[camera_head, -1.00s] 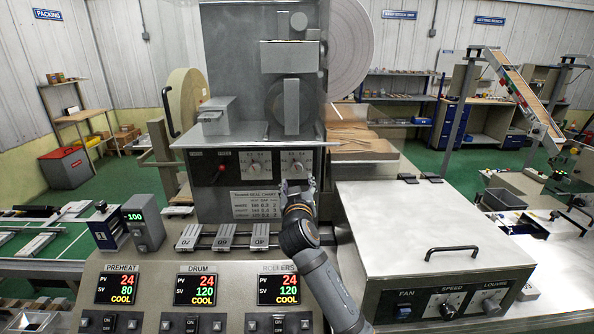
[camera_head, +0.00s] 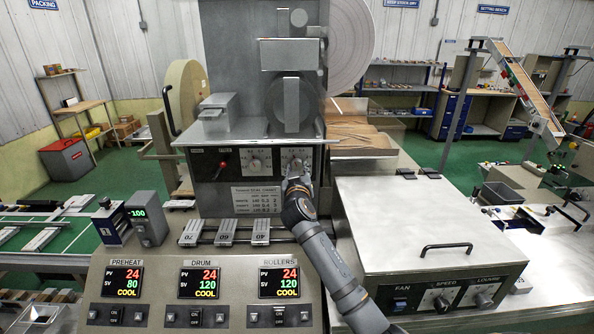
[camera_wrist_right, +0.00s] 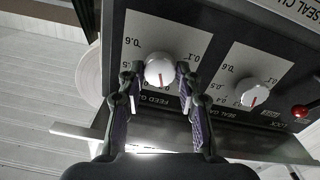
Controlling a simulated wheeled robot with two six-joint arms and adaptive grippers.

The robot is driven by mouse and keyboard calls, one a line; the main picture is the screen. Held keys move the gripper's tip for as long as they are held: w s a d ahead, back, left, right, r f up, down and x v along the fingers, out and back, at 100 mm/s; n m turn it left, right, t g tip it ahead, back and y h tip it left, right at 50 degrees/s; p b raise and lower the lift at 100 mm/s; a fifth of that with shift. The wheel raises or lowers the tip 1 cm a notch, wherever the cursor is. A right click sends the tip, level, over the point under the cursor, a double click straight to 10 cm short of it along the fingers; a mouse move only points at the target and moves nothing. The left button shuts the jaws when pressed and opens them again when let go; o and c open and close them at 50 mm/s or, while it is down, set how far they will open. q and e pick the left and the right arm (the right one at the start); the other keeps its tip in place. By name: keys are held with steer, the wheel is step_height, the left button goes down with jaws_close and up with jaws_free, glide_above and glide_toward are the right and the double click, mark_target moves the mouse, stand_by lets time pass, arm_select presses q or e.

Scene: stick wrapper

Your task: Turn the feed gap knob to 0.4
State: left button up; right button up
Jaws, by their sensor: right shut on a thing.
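The feed gap knob (camera_wrist_right: 159,69) is a round white knob with a red mark, on a white scale plate (camera_wrist_right: 191,42) in the right wrist view. That view is turned over, and the red mark points to its lower side. My right gripper (camera_wrist_right: 155,75) is shut on the knob, with one finger on each side. In the head view my right gripper (camera_head: 296,178) reaches up to the machine's front panel and partly hides the knob. The exact scale value at the mark cannot be read. My left gripper is not in view.
The seal gap knob (camera_wrist_right: 252,92) sits beside the feed gap knob, and a red lever (camera_head: 223,164) is farther along the panel. A metal ledge (camera_head: 250,139) juts out above the knobs. A grey cover box (camera_head: 425,235) stands to the right of my arm.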

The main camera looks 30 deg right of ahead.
steer(key=shift+c, duration=1.4)
steer(key=shift+f+m+b, duration=0.2)
steer(key=shift+m+b, duration=0.1)
steer(key=shift+b, duration=0.4)
steer(key=m+b, duration=0.5)
steer(key=b, duration=0.3)
steer(key=shift+f+m+b, duration=0.1)
steer(key=shift+m+b, duration=0.3)
steer(key=shift+r+m+b, duration=0.25)
steer(key=shift+m+b, duration=1.05)
steer(key=shift+b, duration=0.1)
steer(key=o, duration=1.2)
steer(key=shift+c, duration=0.2)
steer(key=shift+r, duration=0.1)
